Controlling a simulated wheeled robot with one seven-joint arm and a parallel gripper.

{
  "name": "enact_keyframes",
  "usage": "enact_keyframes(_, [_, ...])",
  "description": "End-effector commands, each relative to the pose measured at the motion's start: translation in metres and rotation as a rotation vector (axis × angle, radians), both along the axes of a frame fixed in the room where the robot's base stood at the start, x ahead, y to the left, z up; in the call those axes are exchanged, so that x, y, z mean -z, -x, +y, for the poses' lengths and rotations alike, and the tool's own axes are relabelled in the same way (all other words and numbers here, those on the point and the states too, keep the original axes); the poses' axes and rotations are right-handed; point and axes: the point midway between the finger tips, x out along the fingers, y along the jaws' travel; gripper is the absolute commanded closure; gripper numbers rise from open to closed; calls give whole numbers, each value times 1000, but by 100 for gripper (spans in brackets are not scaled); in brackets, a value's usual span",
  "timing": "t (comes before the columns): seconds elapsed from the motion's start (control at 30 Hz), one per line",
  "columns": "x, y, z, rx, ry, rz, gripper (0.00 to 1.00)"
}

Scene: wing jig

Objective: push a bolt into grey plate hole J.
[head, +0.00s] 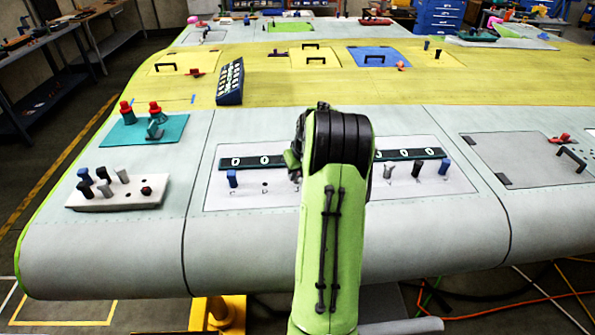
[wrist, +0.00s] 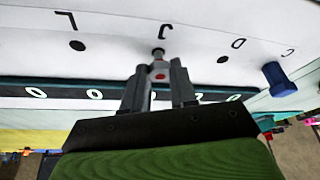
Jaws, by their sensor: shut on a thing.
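The pale grey plate (head: 460,186) lies on the wing panel in the head view, with my arm covering its middle. In the wrist view its surface (wrist: 110,25) carries letters and a row of holes. My gripper (wrist: 158,66) is shut on a small bolt (wrist: 158,52) right below the letter J. A red spot shows between the fingers. The bolt end is at hole J, and the hole is covered; I cannot tell how deep the bolt sits.
An open hole (wrist: 77,46) is by L, and another hole (wrist: 222,59) lies on the other side. A blue bolt (wrist: 279,79) stands beyond that. A dark strip with white rings (head: 250,162) runs behind the row. A bolt block (head: 118,191) sits at left.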

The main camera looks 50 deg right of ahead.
Motion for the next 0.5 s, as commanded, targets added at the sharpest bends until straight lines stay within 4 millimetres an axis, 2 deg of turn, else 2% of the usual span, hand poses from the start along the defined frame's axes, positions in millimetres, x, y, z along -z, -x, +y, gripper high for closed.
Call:
enact_keyframes(0.23, [14, 0, 0, 0, 0, -1, 100])
enact_keyframes(0.47, [13, 0, 0, 0, 0, -1, 100])
enact_keyframes(0.5, [13, 0, 0, 0, 0, -1, 69])
